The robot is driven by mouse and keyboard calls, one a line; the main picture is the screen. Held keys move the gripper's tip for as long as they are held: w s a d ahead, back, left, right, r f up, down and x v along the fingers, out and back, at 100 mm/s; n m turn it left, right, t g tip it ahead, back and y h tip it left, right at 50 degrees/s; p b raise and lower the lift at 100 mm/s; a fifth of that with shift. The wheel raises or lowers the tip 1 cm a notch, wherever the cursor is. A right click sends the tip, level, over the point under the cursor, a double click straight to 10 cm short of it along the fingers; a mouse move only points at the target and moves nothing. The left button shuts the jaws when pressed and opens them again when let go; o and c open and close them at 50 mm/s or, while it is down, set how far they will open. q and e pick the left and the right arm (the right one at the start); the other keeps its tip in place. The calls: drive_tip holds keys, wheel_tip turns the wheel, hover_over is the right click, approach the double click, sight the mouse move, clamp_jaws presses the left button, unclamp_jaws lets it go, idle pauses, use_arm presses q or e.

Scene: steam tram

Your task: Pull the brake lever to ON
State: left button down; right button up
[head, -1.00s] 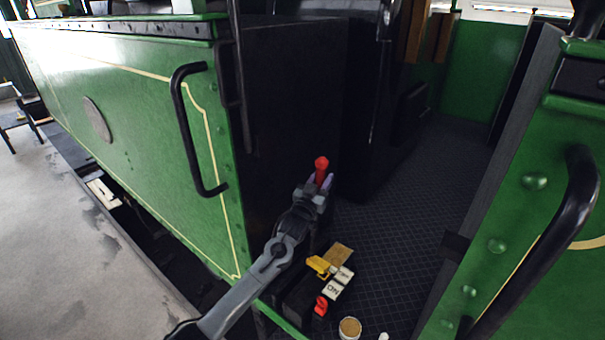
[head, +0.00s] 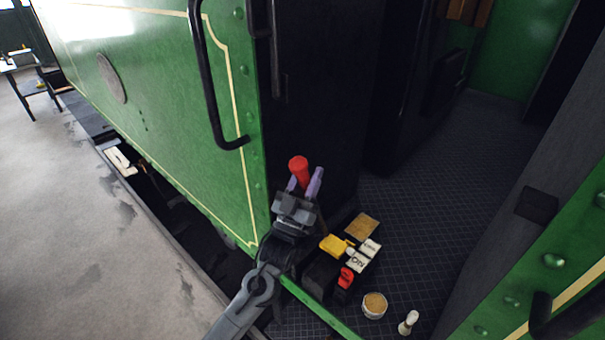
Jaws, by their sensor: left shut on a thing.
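The brake lever shows as a red knob (head: 299,168) standing up beside the dark cab wall, near the green tank's edge. My left gripper (head: 305,184) comes from below, its two purple fingers shut on the lever just under the knob. The lever's lower part is hidden behind my gripper. White plates with black letters (head: 364,255) lie to the right of the lever base; one appears to read ON. A yellow piece (head: 335,244) sits next to them. My right gripper is not in view.
A red piece (head: 346,277), a tin with a tan top (head: 374,305) and a small white-topped object (head: 408,322) are at the cab's near edge. A black handrail (head: 212,90) stands on the green tank. The dark tiled floor (head: 425,180) is largely clear.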

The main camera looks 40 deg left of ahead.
use_arm(q)
drive_tip(key=c, duration=0.9)
unclamp_jaws()
drive_tip(key=shift+s+f, duration=0.1)
drive_tip(key=shift+s, duration=0.1)
drive_tip(key=shift+c, duration=0.2)
drive_tip(key=shift+o, duration=0.8)
drive_tip(key=shift+s+f, duration=0.1)
drive_tip(key=shift+s, duration=0.1)
drive_tip(key=shift+w, duration=0.1)
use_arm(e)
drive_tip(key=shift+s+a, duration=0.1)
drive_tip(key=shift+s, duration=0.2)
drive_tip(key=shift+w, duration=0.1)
use_arm(q)
drive_tip(key=b+v, duration=0.2)
drive_tip(key=v, duration=0.8)
drive_tip(key=shift+s+f, duration=0.2)
drive_tip(key=shift+s, duration=0.1)
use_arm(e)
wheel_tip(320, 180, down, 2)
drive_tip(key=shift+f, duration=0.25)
